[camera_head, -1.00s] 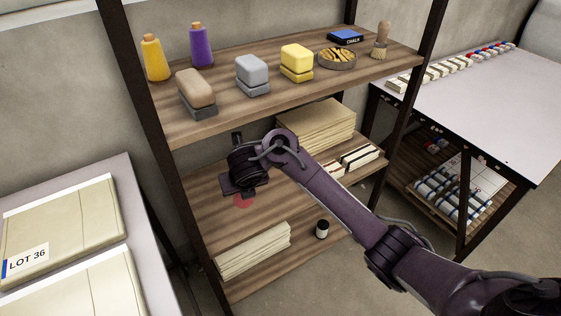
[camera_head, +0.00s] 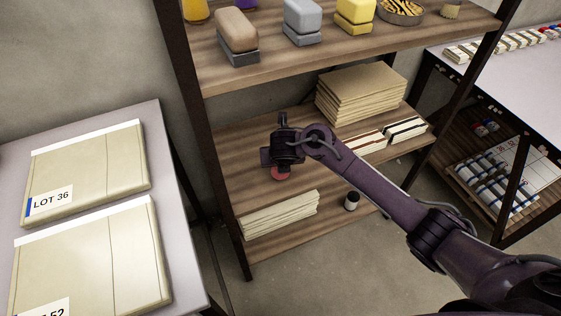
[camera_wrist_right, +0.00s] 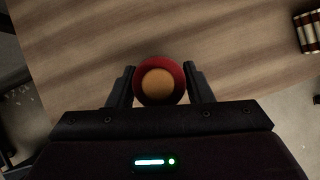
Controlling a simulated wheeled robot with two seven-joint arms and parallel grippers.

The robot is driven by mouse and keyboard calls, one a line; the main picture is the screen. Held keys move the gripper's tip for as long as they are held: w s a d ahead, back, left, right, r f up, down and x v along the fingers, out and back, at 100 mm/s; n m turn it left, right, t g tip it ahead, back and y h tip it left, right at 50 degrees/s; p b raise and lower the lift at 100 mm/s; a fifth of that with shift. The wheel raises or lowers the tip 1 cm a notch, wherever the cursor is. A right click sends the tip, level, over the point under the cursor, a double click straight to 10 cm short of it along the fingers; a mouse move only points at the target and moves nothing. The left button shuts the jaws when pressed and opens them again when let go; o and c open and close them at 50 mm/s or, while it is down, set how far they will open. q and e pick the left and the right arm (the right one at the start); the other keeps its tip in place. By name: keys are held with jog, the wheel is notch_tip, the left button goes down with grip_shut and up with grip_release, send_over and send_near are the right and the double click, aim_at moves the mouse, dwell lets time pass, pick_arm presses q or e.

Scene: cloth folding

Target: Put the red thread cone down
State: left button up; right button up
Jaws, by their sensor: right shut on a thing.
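The red thread cone (camera_wrist_right: 177,95) sits between the two fingers of my right gripper (camera_wrist_right: 160,88) in the right wrist view, with its tan top facing the camera. My right gripper (camera_head: 281,167) is shut on it. In the head view only a small red part of the cone (camera_head: 281,174) shows under the gripper, over the lower wooden shelf (camera_head: 240,185). I cannot tell whether the cone touches the shelf. My left gripper is not in view.
A stack of cream sheets (camera_head: 280,214) and a small dark jar (camera_head: 352,201) are at the shelf's front. A tan stack (camera_head: 360,92) and banded boxes (camera_head: 405,130) lie behind, to the right. The upper shelf (camera_head: 275,62) overhangs the back; a dark post (camera_head: 200,140) stands at left.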

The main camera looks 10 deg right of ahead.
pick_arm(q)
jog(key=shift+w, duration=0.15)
pick_arm(e)
jog(key=shift+f, duration=0.1)
jog(key=o, duration=1.1)
jog(key=shift+c, duration=0.2)
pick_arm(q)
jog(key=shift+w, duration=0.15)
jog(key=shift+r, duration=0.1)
pick_arm(e)
jog(key=shift+r, duration=0.3)
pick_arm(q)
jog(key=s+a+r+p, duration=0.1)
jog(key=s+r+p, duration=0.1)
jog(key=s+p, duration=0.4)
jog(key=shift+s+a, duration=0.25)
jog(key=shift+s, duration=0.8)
pick_arm(e)
jog(key=v, duration=1.1)
jog(key=shift+s+r, duration=0.25)
jog(key=shift+r, duration=0.05)
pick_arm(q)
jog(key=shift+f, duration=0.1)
